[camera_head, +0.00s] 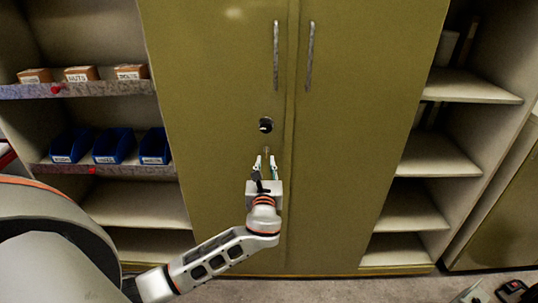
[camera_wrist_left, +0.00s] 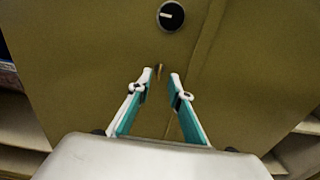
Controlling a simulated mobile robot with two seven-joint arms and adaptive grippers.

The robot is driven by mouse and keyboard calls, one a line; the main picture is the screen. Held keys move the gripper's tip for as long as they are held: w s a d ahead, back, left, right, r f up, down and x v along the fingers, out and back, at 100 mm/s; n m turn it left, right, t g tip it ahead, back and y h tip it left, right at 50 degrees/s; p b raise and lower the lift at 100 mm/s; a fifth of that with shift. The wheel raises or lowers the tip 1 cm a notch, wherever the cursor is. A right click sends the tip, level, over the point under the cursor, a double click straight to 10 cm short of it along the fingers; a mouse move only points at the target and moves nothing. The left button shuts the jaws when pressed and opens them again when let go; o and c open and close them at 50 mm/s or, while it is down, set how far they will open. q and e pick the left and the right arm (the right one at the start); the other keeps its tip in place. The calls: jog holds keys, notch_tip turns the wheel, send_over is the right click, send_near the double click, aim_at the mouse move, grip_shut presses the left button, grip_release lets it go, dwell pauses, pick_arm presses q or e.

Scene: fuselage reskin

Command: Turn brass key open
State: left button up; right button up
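The small brass key (camera_head: 266,149) sits in the left door of the olive cabinet, below a round black knob (camera_head: 266,125). In the left wrist view the key (camera_wrist_left: 158,71) shows as a small brass piece just beyond the gap between the fingertips. My left gripper (camera_head: 265,162) points at the cabinet door just below the key. Its fingers (camera_wrist_left: 161,77) are apart, with nothing seen held between them. I cannot tell how far the tips are from the key. The knob (camera_wrist_left: 171,16) has a white mark.
Two long vertical handles (camera_head: 276,55) (camera_head: 309,56) flank the door seam. Both cabinet doors (camera_head: 350,130) are shut. Shelves at left hold labelled boxes (camera_head: 82,74) and blue bins (camera_head: 114,146). Mostly empty shelves (camera_head: 435,155) stand at right. Dark items (camera_head: 512,288) lie at bottom right.

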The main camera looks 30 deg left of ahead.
pick_arm(q)
jog(key=x, duration=0.5)
jog(key=shift+w+a, duration=0.1)
jog(key=shift+w, duration=0.25)
grip_shut()
